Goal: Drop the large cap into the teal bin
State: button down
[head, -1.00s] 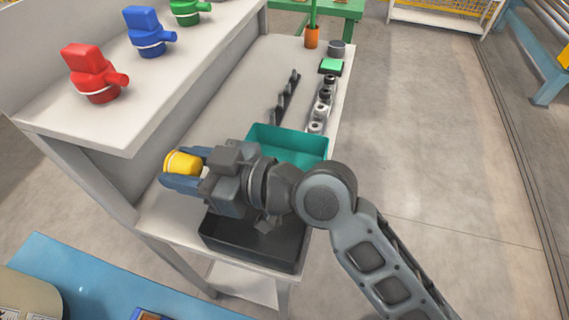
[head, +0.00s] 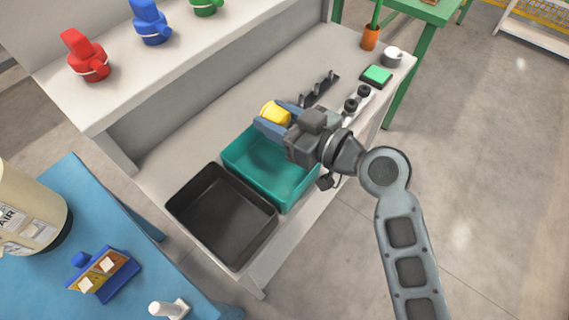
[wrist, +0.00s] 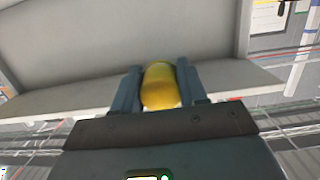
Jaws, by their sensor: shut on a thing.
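The large cap (head: 274,113) is yellow and sits between the two blue fingers of my gripper (head: 272,119). In the wrist view the yellow cap (wrist: 160,86) is held between both fingers, with a finger against each side. The teal bin (head: 245,178) stands on the lower bench surface, open at the top. In the head view my gripper and the cap are over the bin's far edge; how high above it they are is hard to tell. My gripper hides part of the bin's far right side.
A black bin (head: 190,222) stands next to the teal bin, at the near end of the bench. A dark rack (head: 320,88) and several small fittings lie beyond. Red (head: 88,62), blue (head: 150,25) and green parts stand on the raised shelf (head: 95,105).

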notch_tip(320, 180, down, 5)
jog(key=shift+f+b, duration=0.15)
jog(key=shift+b, duration=1.1)
jog(key=c, duration=0.5)
grip_release()
jog(key=shift+b+v, duration=0.9)
jog(key=shift+v, duration=3)
jog(key=shift+s, duration=0.1)
